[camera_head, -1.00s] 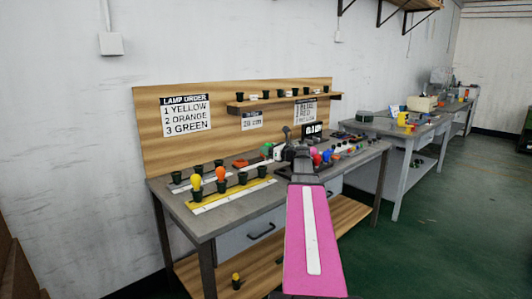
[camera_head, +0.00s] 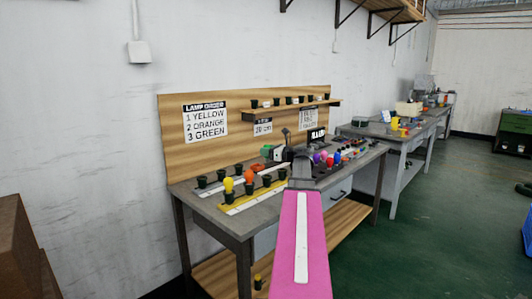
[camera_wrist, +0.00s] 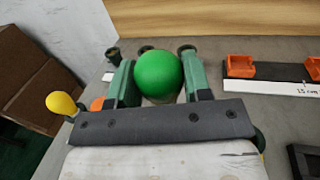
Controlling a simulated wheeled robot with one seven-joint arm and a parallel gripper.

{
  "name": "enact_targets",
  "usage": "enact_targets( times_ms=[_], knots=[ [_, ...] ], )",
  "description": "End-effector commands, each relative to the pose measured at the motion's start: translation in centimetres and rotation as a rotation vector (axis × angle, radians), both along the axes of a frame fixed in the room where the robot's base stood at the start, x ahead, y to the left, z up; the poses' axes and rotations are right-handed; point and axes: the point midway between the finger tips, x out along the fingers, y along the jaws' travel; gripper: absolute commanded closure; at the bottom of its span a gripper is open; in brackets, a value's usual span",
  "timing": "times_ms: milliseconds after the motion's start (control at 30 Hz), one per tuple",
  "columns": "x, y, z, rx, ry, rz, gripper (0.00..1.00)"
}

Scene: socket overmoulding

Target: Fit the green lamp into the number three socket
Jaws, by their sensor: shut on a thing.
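The green lamp (camera_wrist: 159,76) is a round bulb between the two green fingers of my gripper (camera_wrist: 158,86), which is shut on it in the wrist view. In the head view my gripper (camera_head: 284,153) is over the bench, right of the socket rows. A yellow strip (camera_head: 236,208) at the bench front bears a yellow lamp (camera_head: 228,185), an orange lamp (camera_head: 249,176) and an empty third socket (camera_head: 265,182). The yellow lamp (camera_wrist: 60,104) and part of the orange lamp (camera_wrist: 98,104) show left of my gripper in the wrist view. The lamp's base is hidden.
A sign (camera_head: 205,121) lists yellow, orange, green as 1, 2, 3. Empty black sockets (camera_head: 221,175) stand in a row behind the strip. An orange-blocked fixture (camera_wrist: 268,71) lies to the right in the wrist view. Coloured lamps (camera_head: 325,158) stand on the bench's right side.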

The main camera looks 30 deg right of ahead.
Motion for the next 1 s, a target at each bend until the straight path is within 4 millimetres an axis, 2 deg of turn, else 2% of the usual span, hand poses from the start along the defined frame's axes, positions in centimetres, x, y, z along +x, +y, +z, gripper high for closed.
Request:
enact_targets(
  times_ms=[367,1000],
  knots=[
    [0.0,0.0,-0.6,0.001,0.001,0.0,0.78],
    [0.0,0.0,-5.4,0.001,0.001,0.0,0.78]
  ],
)
